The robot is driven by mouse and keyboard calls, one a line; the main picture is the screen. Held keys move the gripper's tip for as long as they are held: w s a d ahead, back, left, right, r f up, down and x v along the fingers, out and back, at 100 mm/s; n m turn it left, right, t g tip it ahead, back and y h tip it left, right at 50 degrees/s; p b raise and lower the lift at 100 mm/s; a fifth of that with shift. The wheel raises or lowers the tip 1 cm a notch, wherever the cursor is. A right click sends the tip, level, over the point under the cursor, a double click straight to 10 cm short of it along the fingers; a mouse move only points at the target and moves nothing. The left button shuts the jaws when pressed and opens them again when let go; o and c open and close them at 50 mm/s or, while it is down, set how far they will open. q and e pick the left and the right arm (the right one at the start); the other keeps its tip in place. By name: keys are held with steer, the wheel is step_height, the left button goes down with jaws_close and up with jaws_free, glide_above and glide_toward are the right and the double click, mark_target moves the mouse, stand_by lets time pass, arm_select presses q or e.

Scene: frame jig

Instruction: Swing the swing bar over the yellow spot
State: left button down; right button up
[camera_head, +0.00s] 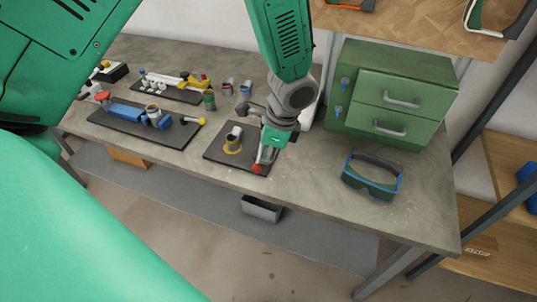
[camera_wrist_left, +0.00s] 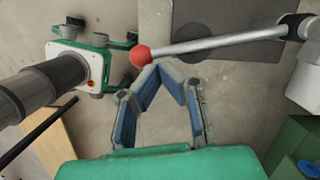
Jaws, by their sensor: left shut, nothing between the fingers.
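The swing bar (camera_head: 264,157) is a metal rod with a red ball at its end. It lies over the right side of a dark base plate (camera_head: 216,155), with the ball near the plate's front edge. In the left wrist view the bar (camera_wrist_left: 222,42) runs from the red ball to a dark pivot at upper right. My left gripper (camera_head: 268,148) is beside the bar, close to the ball. Its blue-padded fingers (camera_wrist_left: 168,70) are shut and empty; contact with the bar is unclear.
A green drawer cabinet (camera_head: 392,95) stands right of the plate, with blue-rimmed goggles (camera_head: 372,177) in front. Another dark board (camera_head: 140,130) with blue parts lies to the left. Small cups (camera_head: 227,87) stand behind. Table space between plate and goggles is clear.

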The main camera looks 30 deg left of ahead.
arm_select(q)
steer(key=shift+s+a+m+p, duration=0.3)
steer(key=shift+a+m, duration=0.1)
steer(key=shift+s+a, duration=0.1)
steer(key=shift+a, duration=0.15)
steer(key=a+m+t+p, duration=0.1)
steer(key=a+m, duration=0.2)
steer(key=a, duration=0.1)
steer(key=a+m+p, duration=0.1)
steer(key=a+m, duration=0.3)
steer(key=s+a+m+t+p, duration=0.1)
steer(key=a+m+p, duration=0.1)
steer(key=a+m, duration=0.1)
steer(key=shift+a+t, duration=0.3)
steer(key=shift+a, duration=0.1)
steer(key=shift+w+a+m, duration=0.35)
steer(key=shift+a+m, duration=0.35)
steer(key=shift+w+a+m, duration=0.35)
steer(key=shift+a+m, duration=0.3)
steer(key=shift+m, duration=0.05)
